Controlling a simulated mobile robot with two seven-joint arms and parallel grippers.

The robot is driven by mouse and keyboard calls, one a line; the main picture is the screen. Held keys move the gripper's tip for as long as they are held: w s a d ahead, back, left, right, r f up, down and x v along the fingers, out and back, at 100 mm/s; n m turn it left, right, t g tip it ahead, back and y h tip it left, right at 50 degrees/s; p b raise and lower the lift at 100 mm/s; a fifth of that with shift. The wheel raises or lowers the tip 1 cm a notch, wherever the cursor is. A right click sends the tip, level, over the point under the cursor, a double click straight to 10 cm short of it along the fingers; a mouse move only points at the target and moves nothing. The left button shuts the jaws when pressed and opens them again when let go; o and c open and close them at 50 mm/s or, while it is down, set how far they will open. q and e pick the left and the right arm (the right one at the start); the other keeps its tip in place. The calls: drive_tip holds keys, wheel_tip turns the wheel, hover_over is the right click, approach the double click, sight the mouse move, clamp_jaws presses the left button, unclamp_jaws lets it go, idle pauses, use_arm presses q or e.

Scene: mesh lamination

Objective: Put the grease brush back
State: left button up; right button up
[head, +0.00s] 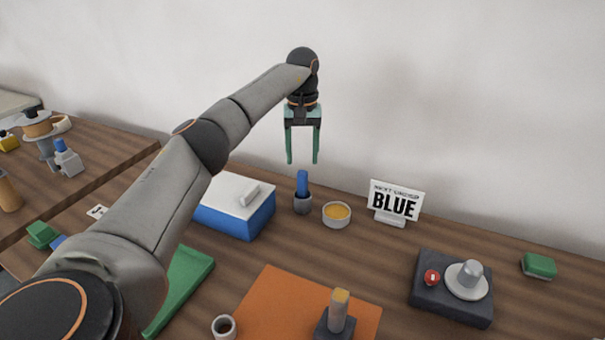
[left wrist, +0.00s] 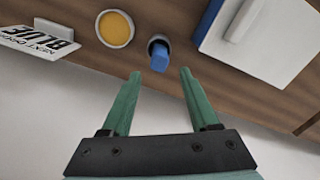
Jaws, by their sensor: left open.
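The grease brush (head: 302,183) shows as a blue handle standing upright in a small grey cup (head: 303,204) on the wooden table. In the left wrist view the blue handle (left wrist: 159,62) sticks out of the dark cup opening, ahead of the fingers. My left gripper (head: 302,162) is open and empty, above the brush and apart from it, with its green fingers pointing down. In the left wrist view its fingertips (left wrist: 160,74) lie on either side of the handle's line. A bowl of yellow grease (head: 337,213) stands just right of the cup. My right gripper is not in view.
A blue and white box (head: 234,207) stands close left of the cup. A sign reading BLUE (head: 395,200) stands to the right. An orange mat (head: 275,300), a dark device with a red button (head: 452,290) and a green block (head: 539,265) lie nearer or farther right.

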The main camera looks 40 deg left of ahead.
use_arm(q)
drive_tip(key=shift+r, duration=1.85)
